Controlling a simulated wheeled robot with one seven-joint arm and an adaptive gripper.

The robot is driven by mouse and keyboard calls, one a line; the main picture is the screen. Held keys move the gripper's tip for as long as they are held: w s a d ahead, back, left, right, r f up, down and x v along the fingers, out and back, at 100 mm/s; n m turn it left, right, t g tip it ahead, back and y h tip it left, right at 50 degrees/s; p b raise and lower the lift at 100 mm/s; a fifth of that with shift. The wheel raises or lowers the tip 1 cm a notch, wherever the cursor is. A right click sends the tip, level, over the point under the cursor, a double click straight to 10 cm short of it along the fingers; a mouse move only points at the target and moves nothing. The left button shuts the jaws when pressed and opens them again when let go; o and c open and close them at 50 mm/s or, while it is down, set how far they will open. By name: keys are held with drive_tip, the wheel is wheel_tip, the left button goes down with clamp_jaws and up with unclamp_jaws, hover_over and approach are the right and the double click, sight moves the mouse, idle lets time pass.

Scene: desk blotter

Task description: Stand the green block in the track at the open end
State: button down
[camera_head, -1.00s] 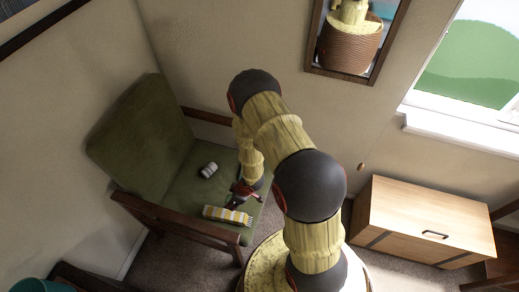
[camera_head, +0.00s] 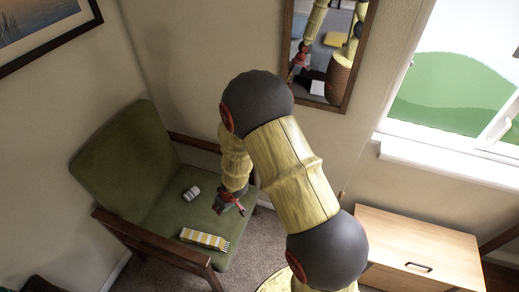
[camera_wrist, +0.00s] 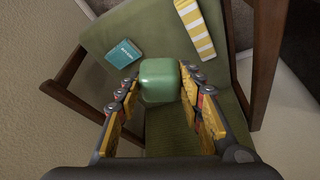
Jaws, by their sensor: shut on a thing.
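The green block (camera_wrist: 160,80) is a smooth, rounded block between the two fingers of my gripper (camera_wrist: 161,88) in the wrist view. My gripper is shut on it, with a finger on either side. In the head view my gripper (camera_head: 229,205) is over the right part of the green chair's seat, and the block cannot be made out there. I cannot make out a track or its open end in either view.
A yellow-and-white striped object (camera_head: 204,239) lies on the front of the seat (camera_head: 178,216). A small pale object (camera_head: 190,193) lies farther back. The wrist view shows a teal box-like object (camera_wrist: 124,53). Wooden armrests (camera_head: 150,241) flank the seat. A wooden chest (camera_head: 420,245) stands right.

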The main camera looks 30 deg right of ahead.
drive_tip(key=r+m, duration=0.1)
drive_tip(key=r, duration=0.2)
drive_tip(key=w+r, duration=0.1)
drive_tip(key=r, duration=0.2)
drive_tip(key=r+m+h, duration=0.1)
drive_tip(key=r, duration=0.2)
drive_tip(key=shift+w+a+m, duration=0.3)
drive_tip(key=shift+a, duration=0.05)
drive_tip(key=shift+a+f, duration=0.1)
drive_tip(key=shift+f, duration=0.1)
drive_tip(key=shift+a, duration=0.1)
